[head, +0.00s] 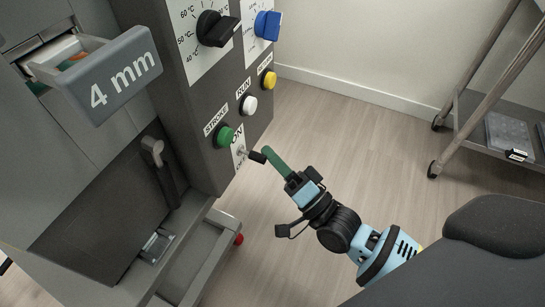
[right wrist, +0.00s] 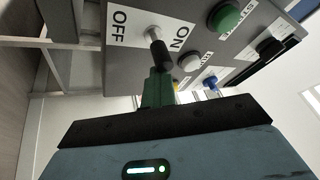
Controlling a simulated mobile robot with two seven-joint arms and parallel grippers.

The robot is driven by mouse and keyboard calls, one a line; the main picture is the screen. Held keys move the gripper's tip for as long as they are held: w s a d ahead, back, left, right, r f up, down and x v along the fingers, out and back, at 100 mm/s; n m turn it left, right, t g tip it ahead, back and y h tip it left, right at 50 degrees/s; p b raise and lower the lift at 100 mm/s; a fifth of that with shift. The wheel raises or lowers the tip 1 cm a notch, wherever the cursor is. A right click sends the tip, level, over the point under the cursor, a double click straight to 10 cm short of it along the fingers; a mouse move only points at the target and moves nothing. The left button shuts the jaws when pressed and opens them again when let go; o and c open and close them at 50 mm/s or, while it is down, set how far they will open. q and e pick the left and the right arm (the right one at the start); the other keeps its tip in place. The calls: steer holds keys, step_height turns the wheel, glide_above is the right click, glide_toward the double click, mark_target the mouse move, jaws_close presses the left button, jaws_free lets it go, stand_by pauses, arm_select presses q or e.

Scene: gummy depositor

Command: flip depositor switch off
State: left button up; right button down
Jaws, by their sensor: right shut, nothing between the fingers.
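The depositor switch is a metal toggle with a black tip (head: 256,156) on a white plate low on the machine's dark control panel. In the right wrist view the toggle (right wrist: 162,51) stands between the OFF and ON labels, leaning slightly toward ON. In the head view ON is printed above it, and the lower label is partly hidden. My right gripper (head: 268,155) has shut green fingers at the toggle's black tip, and nothing is between them. In the right wrist view the fingers (right wrist: 157,88) are right at the tip; I cannot tell whether they touch. My left gripper is out of view.
Above the switch are a green STROKE button (head: 224,136), a white RUN button (head: 249,105), a yellow button (head: 269,80), a black temperature knob (head: 216,28) and a blue knob (head: 267,25). A 4 mm drawer (head: 110,75) juts out at left. The floor at right is clear up to a cart (head: 468,110).

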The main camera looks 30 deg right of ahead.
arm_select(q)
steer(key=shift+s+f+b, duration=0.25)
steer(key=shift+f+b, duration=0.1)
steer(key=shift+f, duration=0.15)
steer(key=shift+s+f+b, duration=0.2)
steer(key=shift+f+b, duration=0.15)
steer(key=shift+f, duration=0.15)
arm_select(e)
steer(key=shift+a+f+m+t, duration=0.25)
steer(key=shift+f+t, duration=0.2)
steer(key=shift+t, duration=0.25)
arm_select(q)
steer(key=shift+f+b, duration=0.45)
steer(key=shift+b, duration=0.05)
arm_select(e)
steer(key=shift+f, duration=0.25)
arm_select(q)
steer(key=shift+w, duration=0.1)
